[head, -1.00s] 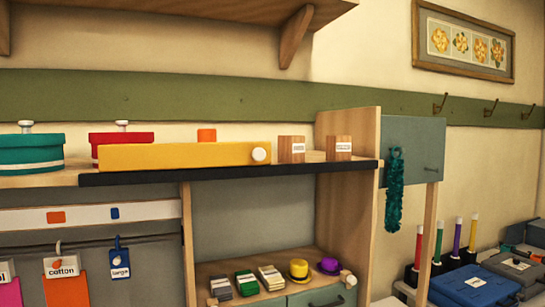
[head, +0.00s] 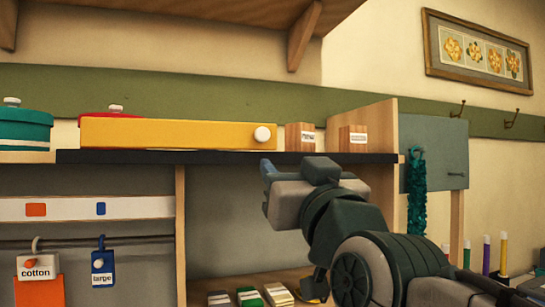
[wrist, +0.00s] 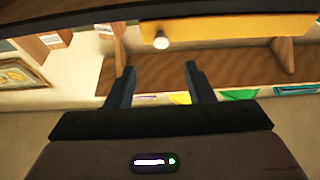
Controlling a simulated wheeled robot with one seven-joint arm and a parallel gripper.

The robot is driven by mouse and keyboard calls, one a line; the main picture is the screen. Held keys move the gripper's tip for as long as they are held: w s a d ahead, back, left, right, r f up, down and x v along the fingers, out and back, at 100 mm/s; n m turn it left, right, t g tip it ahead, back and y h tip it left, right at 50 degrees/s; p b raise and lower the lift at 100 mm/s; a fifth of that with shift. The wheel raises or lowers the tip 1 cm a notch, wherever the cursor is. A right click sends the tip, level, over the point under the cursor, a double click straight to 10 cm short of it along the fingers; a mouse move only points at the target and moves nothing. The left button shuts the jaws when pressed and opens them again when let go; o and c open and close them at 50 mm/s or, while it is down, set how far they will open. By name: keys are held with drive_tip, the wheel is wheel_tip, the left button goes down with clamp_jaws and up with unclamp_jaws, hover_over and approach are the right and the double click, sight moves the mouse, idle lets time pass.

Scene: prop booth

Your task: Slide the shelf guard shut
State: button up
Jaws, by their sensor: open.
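The shelf guard is a long yellow panel (head: 180,134) standing along the black front edge (head: 225,157) of the upper shelf. Its white round knob (head: 262,134) is near its right end. The guard leaves the right part of the shelf open, where wooden blocks show. My gripper (head: 267,172) is just below the shelf edge, under the knob, and apart from it. In the wrist view, my gripper (wrist: 160,68) is open with nothing between its fingers. The knob (wrist: 161,41) and yellow guard (wrist: 230,28) lie beyond the fingertips.
Two labelled wooden blocks (head: 299,137) (head: 352,138) stand right of the guard, before an upright wooden side panel (head: 383,125). Teal (head: 22,131) and red (head: 108,114) round boxes stand at left. Tags hang from a rail below. My arm hides part of the lower shelf.

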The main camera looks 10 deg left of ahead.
sight(263, 136)
drive_tip(key=p+x, duration=0.1)
drive_tip(key=x, duration=0.3)
drive_tip(key=p+x, duration=0.2)
drive_tip(key=x, duration=0.3)
drive_tip(key=p+x, duration=0.2)
drive_tip(key=x, duration=0.3)
drive_tip(key=shift+s+r, duration=0.2)
drive_tip(key=shift+r, duration=0.05)
drive_tip(key=shift+c, duration=0.3)
clamp_jaws()
